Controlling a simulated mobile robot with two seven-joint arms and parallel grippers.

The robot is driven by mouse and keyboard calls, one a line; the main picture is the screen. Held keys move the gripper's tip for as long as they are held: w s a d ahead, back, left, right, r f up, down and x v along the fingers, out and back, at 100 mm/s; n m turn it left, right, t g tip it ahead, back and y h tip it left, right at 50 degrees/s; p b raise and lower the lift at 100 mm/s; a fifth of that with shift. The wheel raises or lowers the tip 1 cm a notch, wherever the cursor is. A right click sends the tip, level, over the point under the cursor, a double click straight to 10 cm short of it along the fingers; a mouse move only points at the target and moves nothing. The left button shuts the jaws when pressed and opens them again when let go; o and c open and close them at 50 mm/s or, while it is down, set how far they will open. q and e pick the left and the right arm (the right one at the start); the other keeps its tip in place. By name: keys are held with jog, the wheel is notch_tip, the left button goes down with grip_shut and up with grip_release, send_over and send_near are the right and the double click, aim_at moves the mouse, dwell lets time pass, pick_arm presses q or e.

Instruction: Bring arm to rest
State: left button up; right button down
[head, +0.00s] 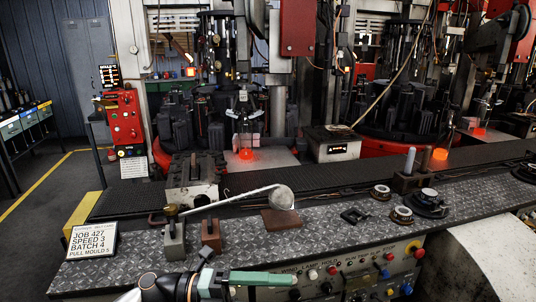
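My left arm comes in at the bottom edge, and its green-fingered gripper (262,278) points right, low in front of the bench's control panel. Its fingers overlap from this angle, so their opening cannot be made out. Nothing is seen held in it. My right gripper is not in view. A long-handled ladle (236,198) lies along the diamond-plate bench (330,232). Its round grey cup (283,197) is over a brown plate (282,221), and its handle end is at a grey notched block (173,241). The gripper is apart from the ladle.
A brown block (210,236) and a job sign (92,241) stand at the bench's left. Round dark fittings (401,215) lie at the right. The front panel carries knobs and buttons (332,270). Behind are rotary mould machines (215,115) and an orange-glowing piece (246,154).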

pick_arm(q)
jog(key=w+a+f+n+t+y, duration=0.1)
jog(key=a+f+n+t+y, duration=0.25)
jog(key=n+t, duration=0.4)
jog(key=w+a+f+n+t+y+p, duration=0.1)
jog(key=a+f+n+t+y, duration=0.3)
jog(key=n, duration=0.6)
jog(key=w+a+f+n+t+y, duration=0.1)
jog(key=a+f+n+t+y, duration=0.1)
jog(key=f+n+t, duration=0.55)
jog(key=s+a+f+n+g+y, duration=0.3)
jog(key=s+a+f+n+g, duration=0.1)
jog(key=s+f, duration=0.4)
jog(key=s+a+f+n+g+y, duration=0.4)
jog(key=s+f+n, duration=0.2)
jog(key=s+f, duration=0.2)
jog(key=shift+s+a+f+g+p, duration=0.3)
jog(key=shift+s+f, duration=0.1)
jog(key=shift+f, duration=0.4)
